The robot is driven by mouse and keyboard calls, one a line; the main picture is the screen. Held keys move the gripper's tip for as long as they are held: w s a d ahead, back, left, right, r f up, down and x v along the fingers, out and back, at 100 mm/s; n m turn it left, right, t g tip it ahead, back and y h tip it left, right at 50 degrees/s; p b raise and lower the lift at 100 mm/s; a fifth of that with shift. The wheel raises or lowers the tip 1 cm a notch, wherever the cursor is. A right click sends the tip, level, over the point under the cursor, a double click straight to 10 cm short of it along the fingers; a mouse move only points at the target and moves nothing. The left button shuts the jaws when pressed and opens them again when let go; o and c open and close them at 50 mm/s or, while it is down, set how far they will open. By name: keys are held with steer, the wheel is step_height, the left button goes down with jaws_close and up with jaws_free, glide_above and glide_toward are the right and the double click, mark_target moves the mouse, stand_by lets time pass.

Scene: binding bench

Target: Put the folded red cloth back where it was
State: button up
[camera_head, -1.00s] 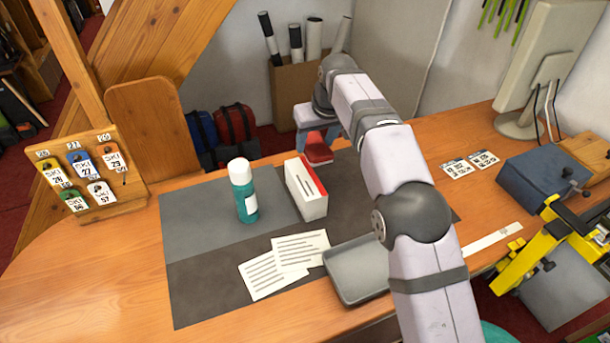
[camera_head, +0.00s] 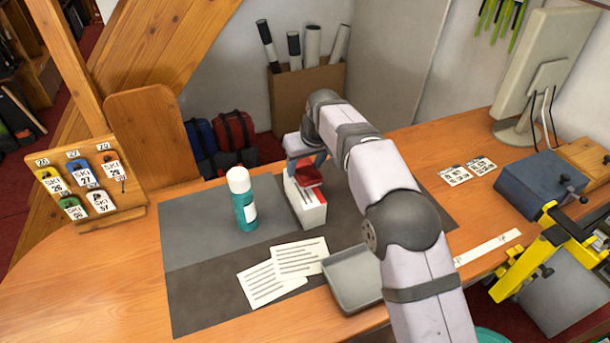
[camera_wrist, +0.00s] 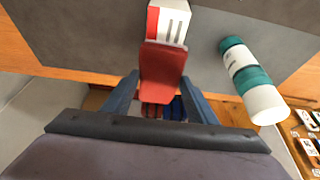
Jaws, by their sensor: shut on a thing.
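The folded red cloth (camera_head: 308,174) is held in my gripper (camera_head: 306,166), which is shut on it. In the head view it appears just above or behind the top of the white and red box (camera_head: 307,206); I cannot tell whether they touch. In the wrist view the cloth (camera_wrist: 162,68) sits between the two blue fingers of my gripper (camera_wrist: 160,88), and the box (camera_wrist: 168,22) shows beyond its far end. The dark grey mat (camera_head: 210,290) and its lighter grey part (camera_head: 200,215) lie below.
A teal bottle with a white cap (camera_head: 243,200) stands left of the box. Two printed sheets (camera_head: 270,277) and a grey tray (camera_head: 352,278) lie in front. A tag board (camera_head: 95,190) stands at the left. A blue vise (camera_head: 545,180) is at the right.

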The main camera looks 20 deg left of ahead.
mark_target(305, 176)
steer(key=shift+f+p, duration=0.7)
steer(key=shift+f, duration=1.4)
steer(key=shift+f, duration=0.15)
steer(key=o, duration=1)
steer(key=b+v, duration=0.4)
steer(key=v, duration=0.8)
